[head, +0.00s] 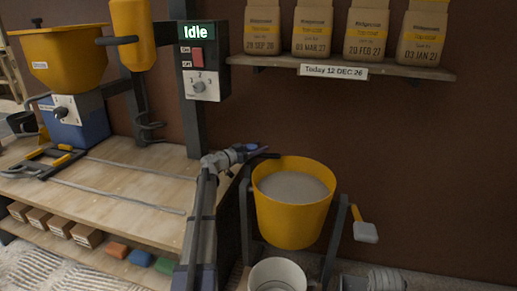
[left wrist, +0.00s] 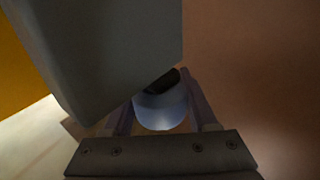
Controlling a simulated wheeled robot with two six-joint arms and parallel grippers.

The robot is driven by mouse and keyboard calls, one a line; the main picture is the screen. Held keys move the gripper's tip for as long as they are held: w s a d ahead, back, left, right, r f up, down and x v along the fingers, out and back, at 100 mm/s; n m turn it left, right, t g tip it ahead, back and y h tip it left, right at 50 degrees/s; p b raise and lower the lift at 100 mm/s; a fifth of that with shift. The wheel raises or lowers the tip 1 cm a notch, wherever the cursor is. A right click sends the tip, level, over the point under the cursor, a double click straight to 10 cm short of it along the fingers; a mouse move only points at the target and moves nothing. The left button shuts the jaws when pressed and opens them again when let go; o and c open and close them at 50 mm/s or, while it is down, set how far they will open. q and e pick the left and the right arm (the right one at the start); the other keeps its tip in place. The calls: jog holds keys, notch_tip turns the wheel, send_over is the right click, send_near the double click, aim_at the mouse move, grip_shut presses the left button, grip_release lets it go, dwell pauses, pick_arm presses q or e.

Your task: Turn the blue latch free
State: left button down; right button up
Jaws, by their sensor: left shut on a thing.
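The blue latch (head: 252,147) shows as a small blue spot at the left rim of the yellow bucket (head: 290,215), mostly covered by my gripper. My left gripper (head: 257,151) reaches in from the left and is shut on the latch. In the left wrist view the rounded pale blue latch (left wrist: 160,110) sits between the two fingers, with a dark part behind it. A large grey block covers the upper left of that view. The bucket stands upright in a dark frame and holds grey material. My right gripper is not in view.
A wooden bench (head: 130,185) fills the left. A control box (head: 203,75) reading "Idle" hangs on a post. A shelf (head: 400,69) of dated bags is above. A pale round container (head: 277,276) stands below the bucket, and a scraper (head: 365,230) is at its right.

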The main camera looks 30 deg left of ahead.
pick_arm(q)
jog(key=shift+a+n+t+y, duration=0.15)
jog(key=shift+n+t+y, duration=0.1)
jog(key=shift+n+y, duration=0.6)
jog(key=shift+a+n+t+y, duration=0.2)
jog(key=shift+n+y, duration=0.3)
jog(key=shift+y, duration=0.7)
jog(key=shift+a+n+t+y, duration=0.15)
jog(key=shift+n+t+y, duration=0.1)
jog(key=shift+n+y, duration=0.6)
jog(key=shift+w+a+y, duration=0.1)
jog(key=shift+y, duration=0.4)
jog(key=shift+c, duration=0.9)
grip_release()
jog(key=shift+s, duration=3.9)
jog(key=shift+c, duration=0.3)
